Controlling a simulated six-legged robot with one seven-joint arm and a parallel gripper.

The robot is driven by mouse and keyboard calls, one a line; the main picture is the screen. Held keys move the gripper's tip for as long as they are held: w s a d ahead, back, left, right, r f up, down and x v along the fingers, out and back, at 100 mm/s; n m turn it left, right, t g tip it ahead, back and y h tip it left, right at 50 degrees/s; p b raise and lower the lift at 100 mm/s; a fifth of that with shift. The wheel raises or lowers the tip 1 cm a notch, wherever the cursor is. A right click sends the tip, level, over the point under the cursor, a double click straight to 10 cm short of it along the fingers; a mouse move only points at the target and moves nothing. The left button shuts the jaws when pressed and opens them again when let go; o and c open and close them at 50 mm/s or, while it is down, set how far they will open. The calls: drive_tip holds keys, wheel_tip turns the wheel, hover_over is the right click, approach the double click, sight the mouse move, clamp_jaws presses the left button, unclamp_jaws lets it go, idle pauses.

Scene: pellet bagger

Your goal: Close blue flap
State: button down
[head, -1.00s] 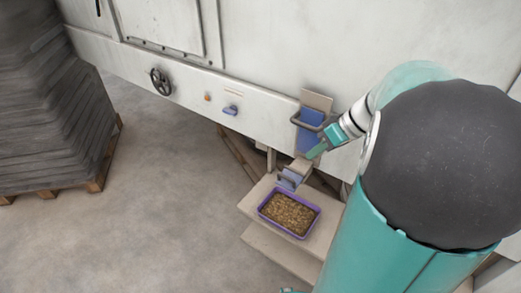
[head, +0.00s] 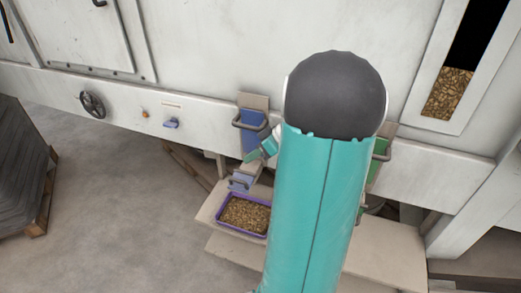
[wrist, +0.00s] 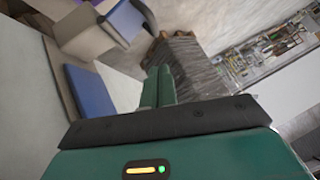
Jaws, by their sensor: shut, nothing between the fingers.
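A blue panel (head: 250,140) with a grey bar handle hangs upright on the machine's front, below a tan plate. A smaller pale blue piece (head: 240,182) with its own handle sits lower, at the spout end above the tray. I cannot tell for certain which one is the blue flap. Contact cannot be told.
A purple tray of pellets (head: 243,213) stands on a tan platform under the spout. A green panel (head: 378,158) is partly hidden behind my arm. A handwheel (head: 92,104) and blue knob (head: 171,123) are on the machine's front. Open floor lies left, beside a stacked pallet (head: 22,160).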

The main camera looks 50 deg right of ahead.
hover_over(245, 187)
wheel_tip(245, 187, down, 5)
drive_tip(key=shift+w+d+r, duration=0.1)
drive_tip(key=shift+w+d, duration=0.05)
drive_tip(key=shift+f, duration=0.45)
